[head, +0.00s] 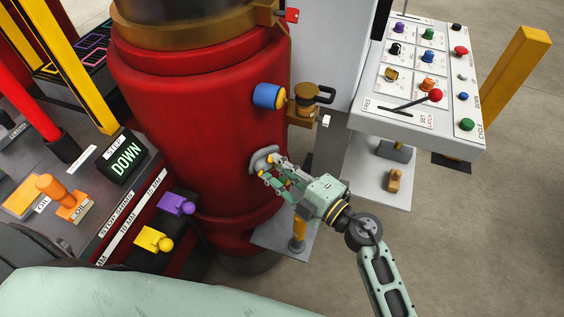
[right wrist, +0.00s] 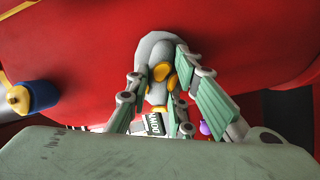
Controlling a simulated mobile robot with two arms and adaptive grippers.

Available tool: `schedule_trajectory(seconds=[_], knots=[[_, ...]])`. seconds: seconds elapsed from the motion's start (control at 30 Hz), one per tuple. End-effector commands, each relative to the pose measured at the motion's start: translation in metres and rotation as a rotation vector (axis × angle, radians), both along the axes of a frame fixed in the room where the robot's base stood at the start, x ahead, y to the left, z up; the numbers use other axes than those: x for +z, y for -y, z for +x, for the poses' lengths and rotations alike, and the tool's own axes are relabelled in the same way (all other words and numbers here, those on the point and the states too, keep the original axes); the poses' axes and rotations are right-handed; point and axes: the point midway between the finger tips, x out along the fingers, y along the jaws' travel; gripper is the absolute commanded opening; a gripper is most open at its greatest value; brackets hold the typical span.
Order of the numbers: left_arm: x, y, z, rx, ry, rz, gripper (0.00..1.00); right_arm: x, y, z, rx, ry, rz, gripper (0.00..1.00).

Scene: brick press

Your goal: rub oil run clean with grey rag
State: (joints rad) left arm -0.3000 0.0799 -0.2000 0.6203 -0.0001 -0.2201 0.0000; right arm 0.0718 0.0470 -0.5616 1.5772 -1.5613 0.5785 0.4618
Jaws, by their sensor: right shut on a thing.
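The grey rag (head: 263,155) is between the fingertips of my right gripper (head: 272,170), against the front of the red press cylinder (head: 190,110). In the right wrist view the rag (right wrist: 157,48) bulges beyond the closed fingers (right wrist: 163,80) and appears to touch the red surface. I cannot make out an oil run on the cylinder; any oil behind the rag or gripper is hidden. My left gripper is not in view.
A blue-capped fitting (head: 268,96) and a brass padlock-like part (head: 310,100) stick out above my right gripper. A white control panel (head: 420,75) stands at the right. A small plate with a post (head: 298,235) lies below the gripper. A black DOWN block (head: 123,160) is at left.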

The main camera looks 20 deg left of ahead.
Motion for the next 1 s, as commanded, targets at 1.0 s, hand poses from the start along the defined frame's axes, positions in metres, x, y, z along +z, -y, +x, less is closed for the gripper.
schedule_trajectory(seconds=[1.0], knots=[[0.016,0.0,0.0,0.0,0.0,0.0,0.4,0.0,0.055,-0.025,0.0,-0.001,0.0,0.0]])
